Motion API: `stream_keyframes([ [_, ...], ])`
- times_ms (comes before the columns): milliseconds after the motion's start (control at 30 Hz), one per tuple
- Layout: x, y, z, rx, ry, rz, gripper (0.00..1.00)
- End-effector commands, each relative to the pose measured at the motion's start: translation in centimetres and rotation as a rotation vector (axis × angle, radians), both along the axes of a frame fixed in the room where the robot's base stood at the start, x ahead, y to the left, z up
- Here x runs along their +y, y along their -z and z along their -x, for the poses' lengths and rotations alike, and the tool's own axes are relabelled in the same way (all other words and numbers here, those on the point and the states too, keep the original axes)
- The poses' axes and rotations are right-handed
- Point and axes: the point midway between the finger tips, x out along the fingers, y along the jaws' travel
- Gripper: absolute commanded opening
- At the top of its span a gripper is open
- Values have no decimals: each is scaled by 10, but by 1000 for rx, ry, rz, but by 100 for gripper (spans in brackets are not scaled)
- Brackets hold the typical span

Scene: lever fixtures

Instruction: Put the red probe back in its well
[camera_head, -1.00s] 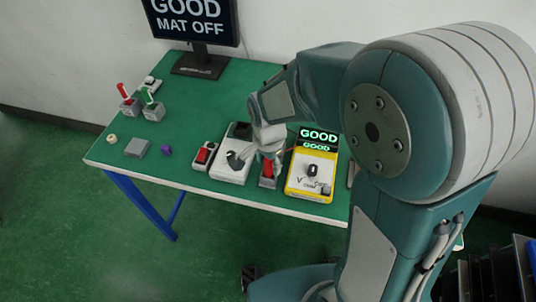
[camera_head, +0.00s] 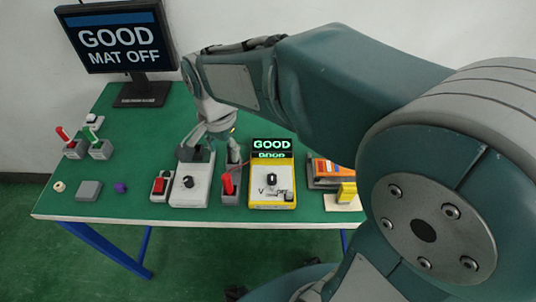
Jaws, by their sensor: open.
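The red probe (camera_head: 227,182) stands roughly upright at a grey block (camera_head: 231,198) near the front of the green table, just left of the yellow meter. Its lower end is hidden, so I cannot tell how deep it sits. My gripper (camera_head: 209,139) is open and appears empty. It is behind and above the probe, apart from it, over the white box and a dark grey block (camera_head: 234,155). The fingers are small and partly overlap the things behind them.
The yellow meter (camera_head: 270,198) shows GOOD, as does the monitor (camera_head: 117,38). A white box with a knob (camera_head: 190,186) and a red switch (camera_head: 159,186) stand left. An orange device (camera_head: 328,170) is right. The left middle of the table is clear.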

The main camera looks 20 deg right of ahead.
Motion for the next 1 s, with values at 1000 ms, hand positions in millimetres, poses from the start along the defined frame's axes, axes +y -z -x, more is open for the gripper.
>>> stream_keyframes([
  [1000, -101, -54, 119, -439, -807, 222, 64],
])
